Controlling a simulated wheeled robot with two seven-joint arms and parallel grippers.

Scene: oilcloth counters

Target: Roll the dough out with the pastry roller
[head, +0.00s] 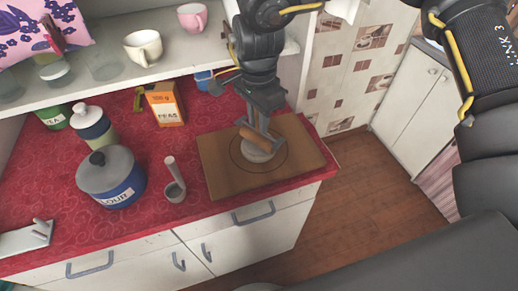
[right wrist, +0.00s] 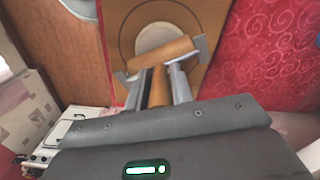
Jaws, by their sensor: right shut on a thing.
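The pale round dough (head: 257,155) lies on the wooden board (head: 215,175), inside a circle marked on it. My right gripper (head: 264,122) is over the board, shut on the handle of the pastry roller (head: 252,136). In the right wrist view the roller's wooden cylinder (right wrist: 165,54) lies across one edge of the dough (right wrist: 160,36), and its handle stands between the fingers (right wrist: 158,84). I cannot tell whether the roller presses on the dough or hovers just above it. The gripper hides part of the dough and roller in the head view. My left gripper is not in view.
Left of the board stand a small grey mortar with a pestle (head: 174,188), a blue flour pot (head: 118,188) and an orange peas box (head: 165,104). A shelf with cups (head: 143,47) runs behind. The counter's front edge is close to the board.

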